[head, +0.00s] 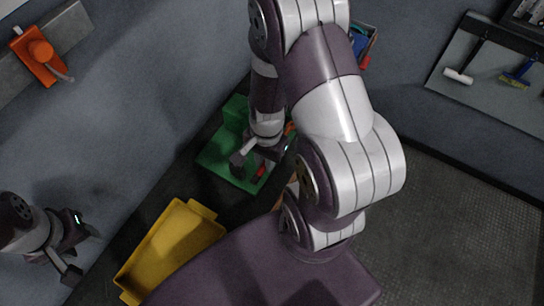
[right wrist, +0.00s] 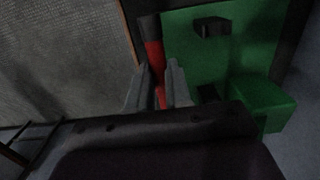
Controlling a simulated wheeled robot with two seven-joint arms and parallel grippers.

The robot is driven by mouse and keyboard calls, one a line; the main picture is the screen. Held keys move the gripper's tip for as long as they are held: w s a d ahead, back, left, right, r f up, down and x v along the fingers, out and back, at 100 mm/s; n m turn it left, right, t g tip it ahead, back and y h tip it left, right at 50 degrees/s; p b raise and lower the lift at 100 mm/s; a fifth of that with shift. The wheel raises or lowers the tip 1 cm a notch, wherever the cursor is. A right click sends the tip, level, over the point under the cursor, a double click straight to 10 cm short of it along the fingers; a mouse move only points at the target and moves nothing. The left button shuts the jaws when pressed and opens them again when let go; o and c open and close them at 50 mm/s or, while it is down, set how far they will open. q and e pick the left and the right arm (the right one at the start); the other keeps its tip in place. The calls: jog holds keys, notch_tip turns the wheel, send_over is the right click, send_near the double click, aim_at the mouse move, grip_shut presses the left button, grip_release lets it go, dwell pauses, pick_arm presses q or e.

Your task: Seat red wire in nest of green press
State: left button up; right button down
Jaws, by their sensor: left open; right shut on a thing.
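The green press (head: 232,118) stands on the dark bench, with a flat green base and a raised green block. It fills the upper right of the right wrist view (right wrist: 240,65), with a black block (right wrist: 211,27) on its plate. My right gripper (head: 255,160) is over the press base, shut on the red wire. The red wire (right wrist: 154,55) runs between the fingers (right wrist: 160,88) and has a dark far end, beside the plate's left edge. A bit of red (head: 260,171) shows below that gripper in the head view. My left gripper (head: 86,254) is open and empty, far left.
A yellow tray (head: 168,248) lies on the bench between my left gripper and the press. An orange device (head: 37,56) is mounted on the left wall. Tools hang on a panel (head: 490,75) at the upper right. My right arm hides part of the bench.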

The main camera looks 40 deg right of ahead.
jog(key=shift+w+a+f, duration=0.15)
jog(key=shift+w, duration=0.2)
jog(key=w+b, duration=0.1)
jog(key=w, duration=0.1)
jog(key=w+a+f, duration=0.1)
jog(key=w, duration=0.2)
jog(key=w+a+f+b, duration=0.1)
jog(key=w, duration=0.1)
jog(key=shift+w+f+b, duration=0.15)
jog(key=shift+f+b, duration=0.05)
jog(key=shift+b, duration=0.1)
jog(key=shift+s+f+b, duration=0.25)
jog(key=shift+f+b, duration=0.45)
jog(key=shift+b, duration=0.15)
pick_arm(q)
jog(key=f, duration=0.2)
jog(key=w+f, duration=0.1)
jog(key=f, duration=0.1)
jog(key=shift+w+d+f, duration=0.1)
jog(key=shift+d+f, duration=0.1)
jog(key=shift+f, duration=0.1)
pick_arm(e)
jog(key=shift+w+f, duration=0.1)
jog(key=shift+f, duration=0.2)
jog(key=c, duration=1)
grip_release()
